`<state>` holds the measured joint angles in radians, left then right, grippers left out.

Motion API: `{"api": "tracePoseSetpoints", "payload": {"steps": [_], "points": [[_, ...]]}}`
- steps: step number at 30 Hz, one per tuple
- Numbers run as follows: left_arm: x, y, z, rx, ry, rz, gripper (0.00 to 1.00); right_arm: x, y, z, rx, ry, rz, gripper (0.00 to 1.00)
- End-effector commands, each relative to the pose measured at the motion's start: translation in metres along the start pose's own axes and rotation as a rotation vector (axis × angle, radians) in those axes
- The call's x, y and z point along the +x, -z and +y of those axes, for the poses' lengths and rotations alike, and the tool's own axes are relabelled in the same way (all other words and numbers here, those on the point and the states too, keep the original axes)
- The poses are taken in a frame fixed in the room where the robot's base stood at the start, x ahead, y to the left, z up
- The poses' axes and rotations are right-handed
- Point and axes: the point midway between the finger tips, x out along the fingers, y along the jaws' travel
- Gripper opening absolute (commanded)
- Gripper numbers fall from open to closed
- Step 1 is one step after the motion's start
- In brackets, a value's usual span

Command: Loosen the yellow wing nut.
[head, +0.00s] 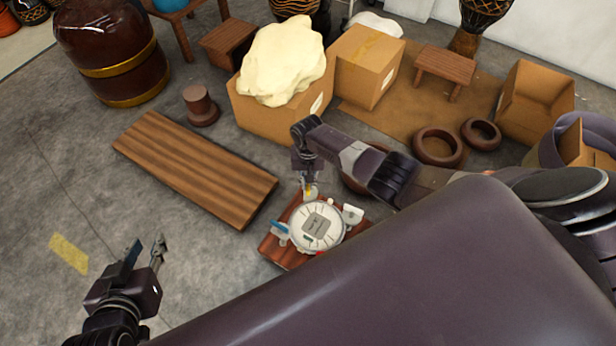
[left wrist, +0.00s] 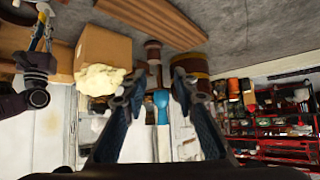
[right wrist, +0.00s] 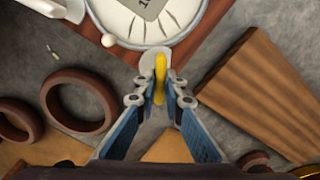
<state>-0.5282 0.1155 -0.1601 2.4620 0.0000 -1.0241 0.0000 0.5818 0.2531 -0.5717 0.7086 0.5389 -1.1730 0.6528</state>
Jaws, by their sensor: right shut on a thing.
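A round device with a pale dial-like top (head: 318,222) sits on a red-brown wooden stand (head: 272,250); part of it shows at the top of the right wrist view (right wrist: 150,22). The yellow wing nut (right wrist: 159,85) is at its edge, by a pale rounded lug. My right gripper (right wrist: 160,92) is shut on the yellow wing nut, with a fingertip on each side of it. In the head view the right gripper (head: 309,186) reaches down onto the device's far edge. My left gripper (head: 146,250) is open and empty, away at the lower left; its spread fingers show in the left wrist view (left wrist: 152,88).
A blue part (head: 280,231) sticks out on the device's left side and a white part (head: 353,214) on its right. A slatted wooden board (head: 195,168) lies to the left. Cardboard boxes (head: 367,66), a cream lump (head: 283,60) and brown rings (head: 438,147) stand behind.

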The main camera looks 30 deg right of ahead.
Motion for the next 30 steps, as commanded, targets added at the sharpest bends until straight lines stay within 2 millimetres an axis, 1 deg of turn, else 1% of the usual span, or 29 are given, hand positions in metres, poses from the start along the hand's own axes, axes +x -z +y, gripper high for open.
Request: {"api": "tracePoseSetpoints", "payload": {"steps": [1, 6, 13, 21, 30], "points": [[-0.002, -0.004, -0.001, 0.0, 0.001, -0.021, 0.27, 0.001, -0.003, 0.0, -0.032, -0.001, -0.008, 0.0], [-0.005, -0.021, -0.003, -0.001, 0.005, -0.09, 0.27, 0.001, -0.004, -0.001, -0.194, 0.001, -0.008, 0.0], [-0.009, -0.036, -0.004, -0.003, 0.008, -0.152, 0.27, 0.001, -0.003, 0.0, -0.412, 0.0, -0.007, 0.0], [-0.013, -0.045, -0.005, -0.003, 0.01, -0.191, 0.27, 0.001, -0.003, 0.0, -0.669, 0.002, -0.007, 0.0], [-0.013, -0.048, -0.005, -0.004, 0.01, -0.202, 0.27, 0.001, -0.003, 0.0, -0.954, 0.002, -0.006, 0.0]]}}
